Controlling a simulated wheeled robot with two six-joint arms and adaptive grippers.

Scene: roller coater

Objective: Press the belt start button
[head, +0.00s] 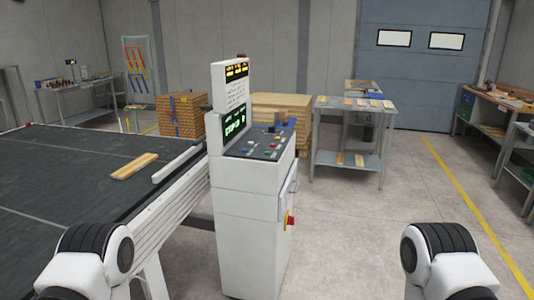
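The control console (245,225) is a white cabinet in the middle of the head view, beside the belt. Its sloped dark panel (262,145) carries several small coloured buttons. They are too small to tell which one is the belt start button. A screen (235,122) above the panel shows green text that seems to read "STOPPED". An amber display (237,70) sits at the top. Parts of my two arms show at the lower left and lower right, well apart from the console. Neither gripper is in view.
A dark belt (60,180) with a wooden board (134,166) on it fills the left. A red and yellow switch (290,220) sits on the console's side. A metal table (350,160) with boards stands behind. The floor to the right of the console is clear.

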